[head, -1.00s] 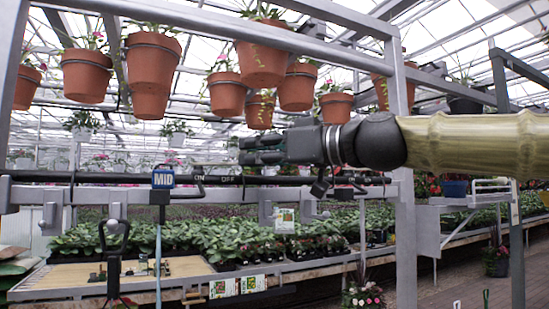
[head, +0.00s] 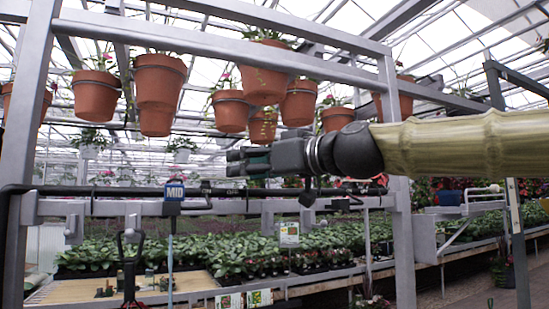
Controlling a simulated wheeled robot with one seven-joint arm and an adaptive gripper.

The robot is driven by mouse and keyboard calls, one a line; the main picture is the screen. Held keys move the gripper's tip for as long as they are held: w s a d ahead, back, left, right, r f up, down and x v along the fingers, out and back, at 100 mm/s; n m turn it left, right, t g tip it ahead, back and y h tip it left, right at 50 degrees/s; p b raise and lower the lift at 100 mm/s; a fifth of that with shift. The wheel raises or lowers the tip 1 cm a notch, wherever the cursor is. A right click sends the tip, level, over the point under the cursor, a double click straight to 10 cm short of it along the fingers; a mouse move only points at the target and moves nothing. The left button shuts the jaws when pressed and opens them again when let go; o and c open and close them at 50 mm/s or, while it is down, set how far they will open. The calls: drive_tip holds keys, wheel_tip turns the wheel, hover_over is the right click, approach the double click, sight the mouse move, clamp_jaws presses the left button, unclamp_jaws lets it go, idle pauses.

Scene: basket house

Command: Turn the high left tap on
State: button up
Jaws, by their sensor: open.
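A black pipe (head: 110,189) runs level across the grey frame. A blue tag marked MID (head: 175,191) hangs on it, and to the right are a small dark tap fitting (head: 205,187) and a partly readable OFF marking (head: 236,192). My gripper (head: 233,162) reaches in from the right, its dark fingers pointing left. It is open and empty, and appears in the picture just above the pipe and the OFF marking. I cannot tell its depth gap from the pipe.
Terracotta pots (head: 160,90) hang from the upper frame above my gripper. A grey upright post (head: 401,245) stands below my forearm. Plant benches (head: 190,297) lie behind the pipe. An open walkway (head: 455,292) lies at the lower right.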

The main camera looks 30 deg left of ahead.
drive_tip(key=shift+s+a+f, duration=0.25)
drive_tip(key=shift+a+f, duration=0.1)
drive_tip(key=shift+f, duration=0.1)
drive_tip(key=shift+s+d+r, duration=0.1)
drive_tip(key=shift+d+r, duration=0.05)
drive_tip(key=shift+d, duration=0.2)
drive_tip(key=s+d+b, duration=0.3)
drive_tip(key=d, duration=0.8)
drive_tip(key=shift+s+d, duration=0.15)
drive_tip(key=shift+d, duration=0.05)
idle(1.3)
drive_tip(key=shift+b, duration=0.35)
drive_tip(key=shift+r, duration=0.1)
drive_tip(key=s+d, duration=0.1)
drive_tip(key=d, duration=1.1)
drive_tip(key=shift+s, duration=0.35)
